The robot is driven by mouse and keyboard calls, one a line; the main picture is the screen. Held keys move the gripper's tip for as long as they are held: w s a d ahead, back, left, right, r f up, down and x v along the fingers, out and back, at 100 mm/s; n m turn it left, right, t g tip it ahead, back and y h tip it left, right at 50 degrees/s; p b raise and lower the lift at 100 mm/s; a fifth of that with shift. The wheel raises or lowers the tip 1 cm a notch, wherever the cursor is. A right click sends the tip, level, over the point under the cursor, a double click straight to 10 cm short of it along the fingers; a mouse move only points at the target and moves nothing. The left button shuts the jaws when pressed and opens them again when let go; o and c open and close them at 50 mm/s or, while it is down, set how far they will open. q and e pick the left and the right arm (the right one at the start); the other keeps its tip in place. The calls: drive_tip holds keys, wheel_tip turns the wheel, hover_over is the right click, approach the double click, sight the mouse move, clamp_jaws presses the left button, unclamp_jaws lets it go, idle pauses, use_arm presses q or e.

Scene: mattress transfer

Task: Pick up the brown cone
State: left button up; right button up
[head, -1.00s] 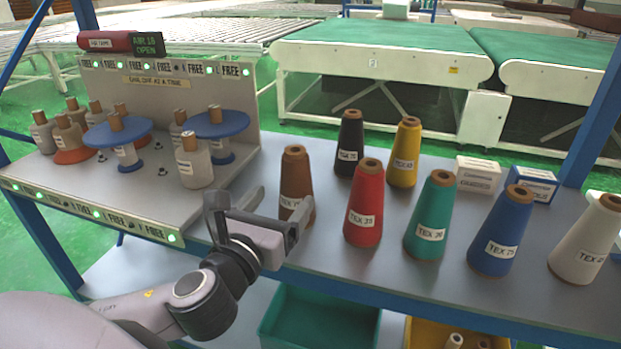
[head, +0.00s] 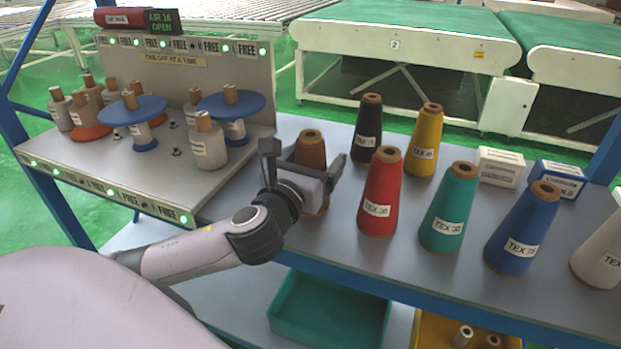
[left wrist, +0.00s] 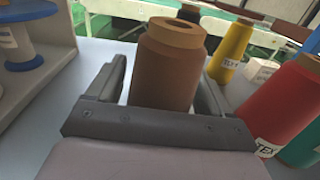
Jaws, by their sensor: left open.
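The brown cone (head: 311,150) stands upright on the grey shelf, left of the red cone (head: 381,192). My left gripper (head: 308,158) is open at the cone, with one finger on each side. In the left wrist view the brown cone (left wrist: 169,68) stands between the two open fingers (left wrist: 165,88), with a gap showing at the left finger. Whether the right finger touches it I cannot tell. My right gripper is not in view.
Black (head: 367,130), yellow (head: 424,140), green (head: 448,208) and blue (head: 522,228) cones stand to the right on the shelf, beside a white one. A spool rack (head: 240,180) stands to the left. A teal bin (head: 325,318) is below the shelf.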

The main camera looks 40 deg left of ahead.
use_arm(q)
drive_tip(key=c, duration=1.2)
drive_tip(key=shift+r, duration=0.1)
drive_tip(key=shift+c, duration=0.2)
